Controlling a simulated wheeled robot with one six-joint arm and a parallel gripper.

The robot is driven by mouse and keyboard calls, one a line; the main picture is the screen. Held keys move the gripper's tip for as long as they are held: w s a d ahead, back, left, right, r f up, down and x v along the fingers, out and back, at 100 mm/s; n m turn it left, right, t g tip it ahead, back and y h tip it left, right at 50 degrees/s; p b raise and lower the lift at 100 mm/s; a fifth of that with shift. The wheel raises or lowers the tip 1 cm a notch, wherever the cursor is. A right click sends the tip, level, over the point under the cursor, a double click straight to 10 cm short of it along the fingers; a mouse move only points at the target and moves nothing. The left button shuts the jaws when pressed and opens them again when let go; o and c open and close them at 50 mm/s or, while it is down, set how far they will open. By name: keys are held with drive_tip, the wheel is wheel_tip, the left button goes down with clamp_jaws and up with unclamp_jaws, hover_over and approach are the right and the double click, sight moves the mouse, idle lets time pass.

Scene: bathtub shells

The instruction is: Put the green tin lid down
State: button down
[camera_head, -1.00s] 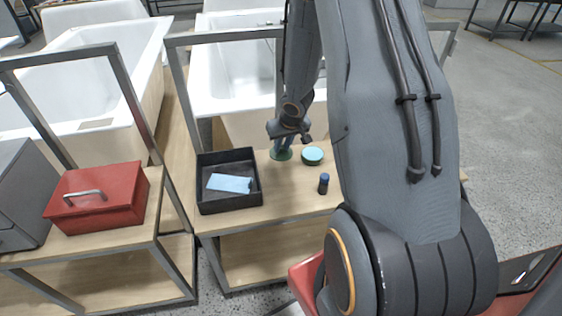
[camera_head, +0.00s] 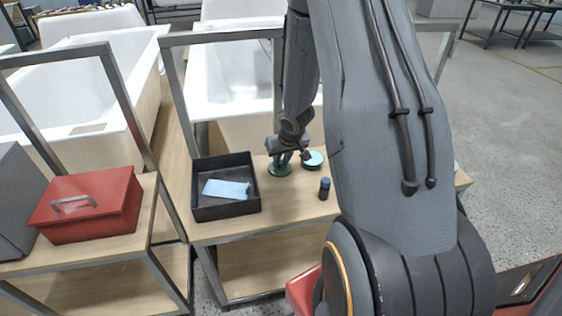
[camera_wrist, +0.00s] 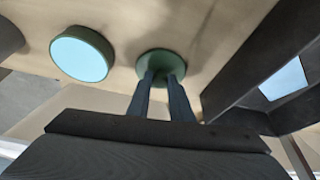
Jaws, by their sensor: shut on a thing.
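The green tin lid (camera_head: 279,170) is a small dark green disc. My gripper (camera_head: 281,158) is shut on it from above, at or just over the wooden bench top; I cannot tell whether it touches the wood. In the wrist view the lid (camera_wrist: 160,62) sits at the tips of my two dark fingers (camera_wrist: 163,78). A round green tin with a light blue top (camera_head: 314,160) stands just right of the lid in the head view. The same tin shows left of the lid in the wrist view (camera_wrist: 82,55), apart from it.
A black open tray (camera_head: 202,212) with a light blue piece (camera_head: 226,189) in it stands left of the lid. A dark blue-capped bottle (camera_head: 324,189) stands near the front right. A metal frame (camera_head: 177,85) rises around the bench. A red toolbox (camera_head: 88,205) is on the neighbouring bench.

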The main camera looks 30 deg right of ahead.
drive_tip(key=c, duration=1.6)
unclamp_jaws()
drive_tip(key=shift+f, duration=0.1)
drive_tip(key=s+a+r+p, duration=0.2)
drive_tip(key=s+r, duration=0.1)
drive_tip(key=r, duration=0.3)
drive_tip(key=s+a+r+g+h+p, duration=0.1)
drive_tip(key=s+a+r+p, duration=0.1)
drive_tip(key=s+r, duration=0.35)
drive_tip(key=s+a+r+p, duration=0.2)
drive_tip(key=a+r+p, duration=0.1)
drive_tip(key=r, duration=0.5)
drive_tip(key=s+a+r, duration=0.1)
drive_tip(key=s+a, duration=0.2)
drive_tip(key=s, duration=0.1)
drive_tip(key=s+a+r+n+g+y, duration=0.1)
drive_tip(key=s+a+r, duration=0.1)
drive_tip(key=s+a, duration=0.1)
drive_tip(key=s+a+r+g, duration=0.1)
drive_tip(key=s+a+r, duration=0.1)
drive_tip(key=s+a, duration=0.2)
drive_tip(key=shift+s+a+r, duration=0.1)
drive_tip(key=shift+s+a, duration=0.1)
drive_tip(key=shift+s, duration=0.15)
